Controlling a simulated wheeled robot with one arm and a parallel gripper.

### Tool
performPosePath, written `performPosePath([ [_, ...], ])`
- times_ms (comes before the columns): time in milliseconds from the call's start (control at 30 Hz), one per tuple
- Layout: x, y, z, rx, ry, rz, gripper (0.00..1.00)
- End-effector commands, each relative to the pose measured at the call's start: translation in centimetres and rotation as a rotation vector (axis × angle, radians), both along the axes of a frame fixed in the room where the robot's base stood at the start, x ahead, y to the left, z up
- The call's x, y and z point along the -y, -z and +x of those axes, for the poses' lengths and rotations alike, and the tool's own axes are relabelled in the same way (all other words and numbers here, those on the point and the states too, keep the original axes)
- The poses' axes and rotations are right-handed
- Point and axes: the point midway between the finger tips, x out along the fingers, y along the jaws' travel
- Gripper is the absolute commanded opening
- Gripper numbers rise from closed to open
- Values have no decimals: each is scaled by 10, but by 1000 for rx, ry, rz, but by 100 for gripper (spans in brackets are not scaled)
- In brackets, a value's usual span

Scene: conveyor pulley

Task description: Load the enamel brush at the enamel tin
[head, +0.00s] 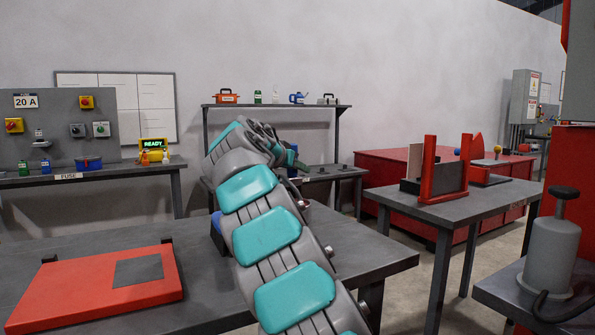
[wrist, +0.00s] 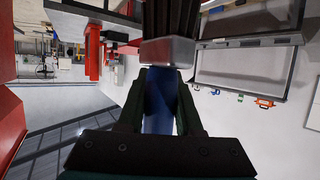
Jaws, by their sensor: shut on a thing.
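In the wrist view my gripper (wrist: 163,88) is shut on the blue handle of the enamel brush (wrist: 160,108). The brush's pale metal ferrule (wrist: 168,52) and dark bristles lie beyond the fingertips, at the top of the picture. In the head view my arm reaches over the middle table, and my gripper (head: 290,160) shows only as a small dark shape behind the arm. Part of the brush is hidden there. I cannot make out the enamel tin for certain; my arm covers part of the table.
A red plate (head: 95,285) with a grey patch lies on the middle table (head: 375,255). A table (head: 490,205) with a red bracket (head: 437,178) stands right. A grey pump-like canister (head: 550,255) is nearest right.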

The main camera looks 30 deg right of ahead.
Motion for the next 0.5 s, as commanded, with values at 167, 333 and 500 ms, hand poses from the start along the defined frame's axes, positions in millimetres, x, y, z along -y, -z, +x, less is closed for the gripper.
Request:
performPosePath([
  [167, -1, -17, 0, 2, -1, -1, 0],
  [333, -1, -29, 1, 4, -2, -1, 0],
  [500, -1, -40, 1, 6, -3, -2, 0],
])
